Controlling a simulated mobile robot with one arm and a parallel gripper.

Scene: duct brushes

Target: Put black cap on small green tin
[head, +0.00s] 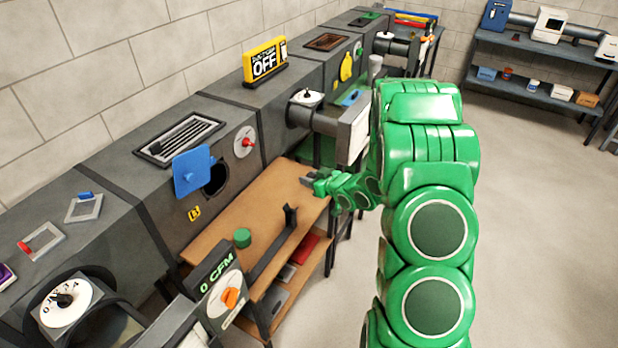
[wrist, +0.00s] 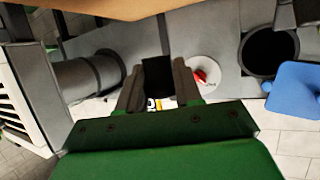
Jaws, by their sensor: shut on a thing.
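The small green tin (head: 242,238) stands on the wooden bench top, near its front left. My gripper (head: 309,182) is over the far right part of the bench, well apart from the tin. In the wrist view my gripper (wrist: 158,85) is shut on a dark block-like thing, which looks like the black cap (wrist: 158,72). Its full shape is hidden between the fingers. The cap cannot be made out in the head view, and the tin does not show in the wrist view.
The wooden bench (head: 225,222) stands against a grey duct with an open round port and a blue cover (head: 193,170). A CFM meter (head: 220,280) is close to the tin. The bench middle is clear.

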